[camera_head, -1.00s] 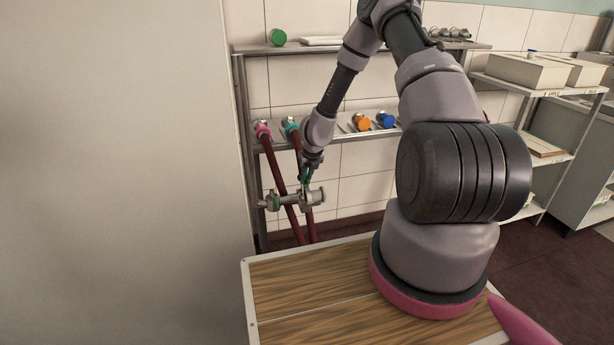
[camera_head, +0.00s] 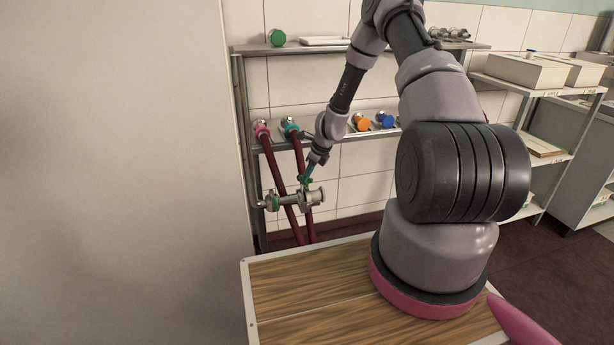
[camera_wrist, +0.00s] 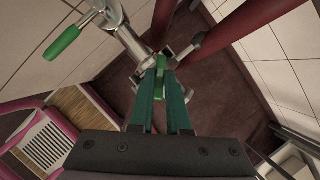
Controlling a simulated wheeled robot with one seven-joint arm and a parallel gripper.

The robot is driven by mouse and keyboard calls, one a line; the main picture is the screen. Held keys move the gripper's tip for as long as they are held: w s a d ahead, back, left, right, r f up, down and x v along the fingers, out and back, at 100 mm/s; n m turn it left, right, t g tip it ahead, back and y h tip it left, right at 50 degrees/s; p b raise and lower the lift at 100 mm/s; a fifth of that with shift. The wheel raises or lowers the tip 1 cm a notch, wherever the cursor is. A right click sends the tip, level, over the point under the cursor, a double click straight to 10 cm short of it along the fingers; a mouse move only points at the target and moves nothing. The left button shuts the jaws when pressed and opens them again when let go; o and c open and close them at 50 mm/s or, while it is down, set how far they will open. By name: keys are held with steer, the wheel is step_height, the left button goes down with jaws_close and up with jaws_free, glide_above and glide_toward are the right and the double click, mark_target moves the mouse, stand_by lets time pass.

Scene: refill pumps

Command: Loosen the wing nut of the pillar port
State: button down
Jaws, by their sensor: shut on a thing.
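The metal port fitting (camera_head: 290,200) runs level in front of two dark red hoses. My gripper (camera_head: 305,181) reaches down to its right part from the upper right. In the wrist view, my green fingers (camera_wrist: 161,75) are shut on a green wing nut (camera_wrist: 162,62) beside the metal fitting (camera_wrist: 125,35); the fingers hide part of it. A second green handle (camera_wrist: 62,42) sticks out from the fitting's other end, which shows green at the left in the head view (camera_head: 275,203). How far the held nut is turned cannot be told.
Dark red hoses (camera_head: 274,165) hang from pink and teal couplings on the rack shelf (camera_head: 345,138), close behind the gripper. Orange (camera_head: 361,123) and blue (camera_head: 385,120) caps sit farther right. A pale wall (camera_head: 120,170) stands close at left. A wood-topped surface (camera_head: 310,290) lies in front.

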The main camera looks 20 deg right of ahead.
steer(key=n+g, duration=0.1)
steer(key=n, duration=0.2)
steer(key=n+g+y, duration=0.1)
steer(key=n, duration=0.3)
steer(key=shift+w+d+g, duration=0.1)
steer(key=shift+w+g, duration=0.1)
steer(key=shift+g, duration=0.1)
steer(key=n+g, duration=0.1)
steer(key=n, duration=0.2)
steer(key=n+g, duration=0.1)
steer(key=n, duration=0.2)
steer(key=shift+w+n, duration=0.15)
steer(key=shift+n, duration=0.25)
steer(key=n+g+h, duration=0.1)
steer(key=n, duration=0.2)
steer(key=n+g, duration=0.1)
steer(key=n, duration=0.2)
steer(key=shift+w+h, duration=0.15)
steer(key=shift+h, duration=0.25)
steer(key=n, duration=0.2)
steer(key=n+h, duration=0.1)
steer(key=n, duration=0.1)
steer(key=n+g+h, duration=0.1)
steer(key=n, duration=0.1)
steer(key=shift+a+n, duration=0.3)
steer(key=shift+n, duration=0.1)
steer(key=c, duration=0.9)
jaws_free()
